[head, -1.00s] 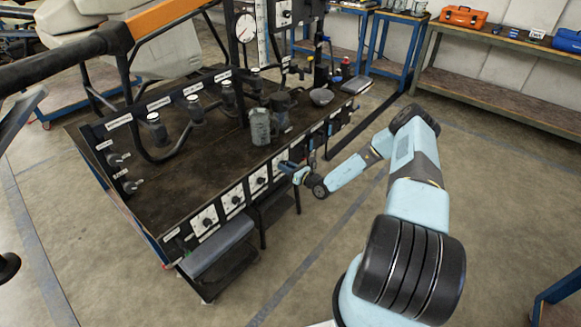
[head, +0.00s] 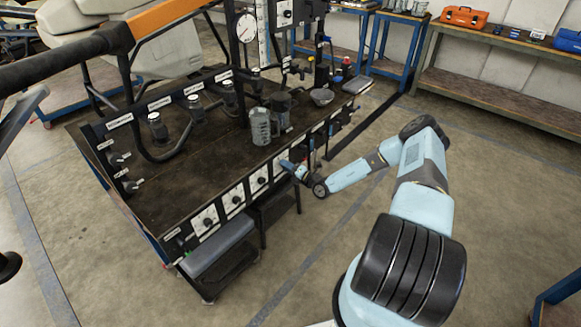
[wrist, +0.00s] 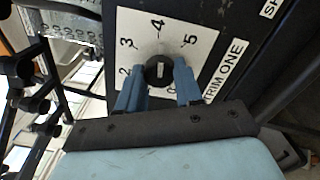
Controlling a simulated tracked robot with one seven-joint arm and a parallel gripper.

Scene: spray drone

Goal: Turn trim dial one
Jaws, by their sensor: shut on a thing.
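Trim dial one (wrist: 158,71) is a round black knob with a pale pointer mark, on a white plate (wrist: 178,24) numbered around it and labelled TRIM ONE. In the wrist view the two blue fingers of my gripper (wrist: 160,85) stand on either side of the knob, shut on it. The pointer mark points roughly toward the 4. In the head view my gripper (head: 290,168) is at the front panel of the dark bench, and it hides the dial there.
Several other dials on white plates, such as one at the front left (head: 205,220), line the same panel. A grey-topped stool (head: 218,246) stands below them. Open floor lies to the right.

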